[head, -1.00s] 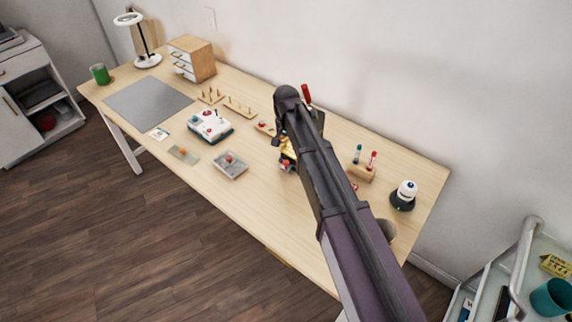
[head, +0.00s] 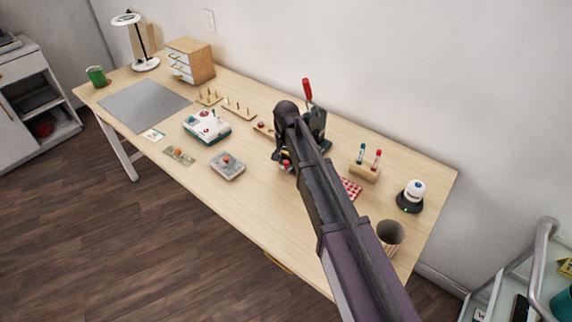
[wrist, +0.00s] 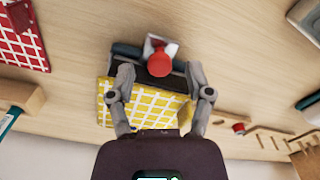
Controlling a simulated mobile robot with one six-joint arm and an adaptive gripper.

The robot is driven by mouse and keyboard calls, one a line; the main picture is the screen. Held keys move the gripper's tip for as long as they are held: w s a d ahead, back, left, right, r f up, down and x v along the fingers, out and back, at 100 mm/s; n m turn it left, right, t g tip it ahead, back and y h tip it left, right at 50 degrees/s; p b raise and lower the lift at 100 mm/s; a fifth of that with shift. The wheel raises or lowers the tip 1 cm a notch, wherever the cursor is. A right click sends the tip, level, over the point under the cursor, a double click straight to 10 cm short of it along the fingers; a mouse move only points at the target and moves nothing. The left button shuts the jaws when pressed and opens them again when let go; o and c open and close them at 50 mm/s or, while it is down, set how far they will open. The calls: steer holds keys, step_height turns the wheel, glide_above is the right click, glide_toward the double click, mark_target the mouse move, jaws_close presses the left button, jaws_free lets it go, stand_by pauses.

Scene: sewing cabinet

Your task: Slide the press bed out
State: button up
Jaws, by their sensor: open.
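The press (head: 320,125) stands behind my arm on the table, dark, with a raised red-handled lever (head: 308,91). Its bed is mostly hidden by my arm in the head view. In the wrist view, a red round knob (wrist: 159,64) sits at the bed's front edge by a pale plate. A yellow checked cloth (wrist: 150,98) lies behind the knob, over a dark part. My gripper (wrist: 159,72) is open, with one finger on each side of the knob and cloth. I cannot tell whether the fingers touch anything.
A red checked cloth (head: 350,188), a marker holder (head: 365,173), a bin (head: 390,236) and a white-topped device (head: 411,195) are right of my arm. A grey box with an orange knob (head: 227,165) and a white-green device (head: 207,126) lie left. The front table edge is clear.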

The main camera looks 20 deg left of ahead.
steer(key=shift+f, duration=0.45)
jaws_close()
steer(key=shift+d, duration=0.1)
